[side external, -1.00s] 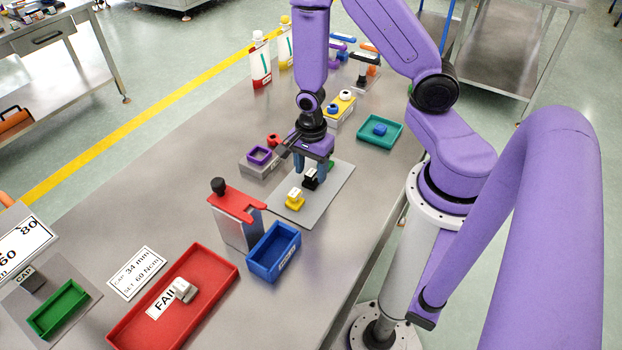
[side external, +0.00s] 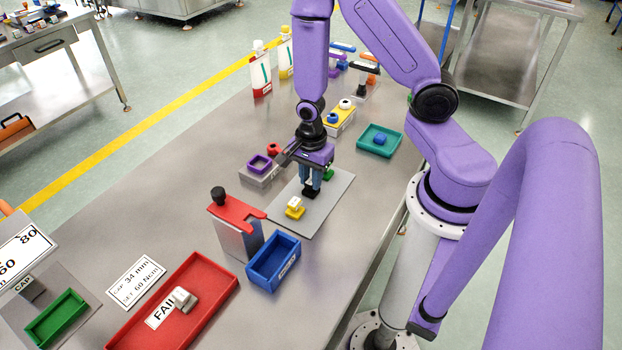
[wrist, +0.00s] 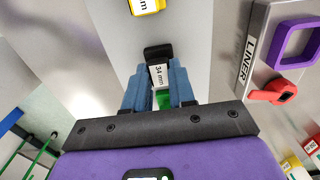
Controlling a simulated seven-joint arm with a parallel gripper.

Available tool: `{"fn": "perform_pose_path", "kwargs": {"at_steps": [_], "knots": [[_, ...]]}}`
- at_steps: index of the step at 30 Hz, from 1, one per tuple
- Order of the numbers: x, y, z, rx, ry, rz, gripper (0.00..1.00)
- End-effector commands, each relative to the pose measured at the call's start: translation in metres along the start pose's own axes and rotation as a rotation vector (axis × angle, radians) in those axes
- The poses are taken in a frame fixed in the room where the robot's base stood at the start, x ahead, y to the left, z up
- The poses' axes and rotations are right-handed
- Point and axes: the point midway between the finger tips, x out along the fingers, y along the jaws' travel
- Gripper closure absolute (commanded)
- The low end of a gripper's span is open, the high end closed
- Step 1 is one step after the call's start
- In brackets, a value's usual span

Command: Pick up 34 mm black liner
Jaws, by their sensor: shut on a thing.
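The black liner (side external: 310,193) stands on the grey plate (side external: 325,210), between the yellow liner (side external: 295,210) and a green one (side external: 328,174). My gripper (side external: 311,184) points down with its blue fingers shut on the black liner. In the wrist view the liner (wrist: 157,51) shows its black end and a white label reading 34 mm between the fingertips (wrist: 159,82). The fingers hide its sides. I see no clear gap between liner and plate. The yellow liner (wrist: 147,5) is cut off at the top of the wrist view.
A red-topped metal stand (side external: 237,225) and a blue bin (side external: 273,264) stand in front of the plate. A grey LINER block (side external: 258,174) with a purple square ring is to the left. A red FAIL tray (side external: 205,272) and a teal tray (side external: 380,139) lie further off.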

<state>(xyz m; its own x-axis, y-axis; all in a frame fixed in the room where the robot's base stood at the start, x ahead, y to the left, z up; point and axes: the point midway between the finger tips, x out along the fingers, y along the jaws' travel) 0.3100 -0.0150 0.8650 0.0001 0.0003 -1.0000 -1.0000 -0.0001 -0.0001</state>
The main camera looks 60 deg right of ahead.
Motion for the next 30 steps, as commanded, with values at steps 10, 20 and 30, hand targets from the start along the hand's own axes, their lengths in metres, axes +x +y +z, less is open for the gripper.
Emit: {"fn": "perform_pose_path", "kwargs": {"at_steps": [10,20,30], "knots": [[-0.015,-0.001,0.0,0.0,-0.002,-0.001,1.0],[-0.037,-0.001,0.001,0.0,-0.003,-0.005,1.0],[-0.075,-0.001,0.0,0.0,-0.001,-0.006,1.0]]}}
